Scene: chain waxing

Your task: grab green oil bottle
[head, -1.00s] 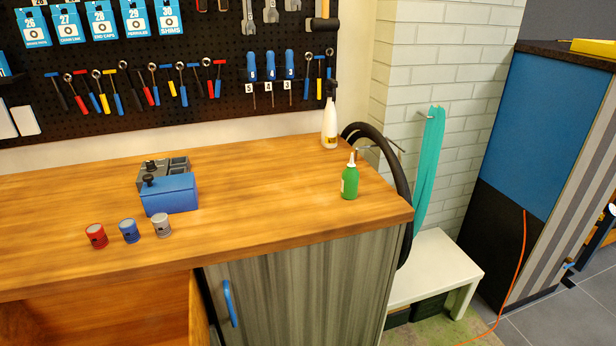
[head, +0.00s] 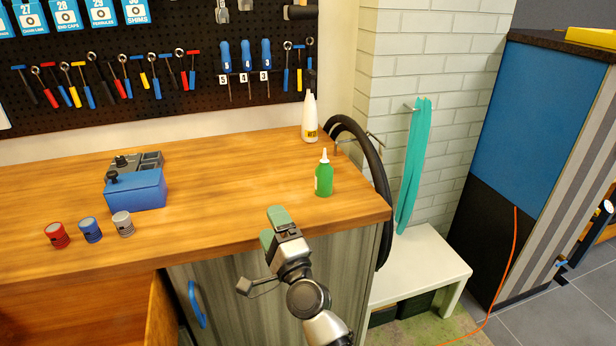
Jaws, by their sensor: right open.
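The green oil bottle (head: 324,179) stands upright near the right end of the wooden workbench, its pale nozzle pointing up. My right gripper (head: 272,228) is at the bench's front edge, to the left of the bottle and nearer to me. It is open and empty, with green finger pads, and is apart from the bottle. My left gripper is not in view.
A blue box (head: 136,190) and three small cans, red (head: 58,235), blue (head: 90,230) and grey (head: 123,224), are on the left. The bench between is clear.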

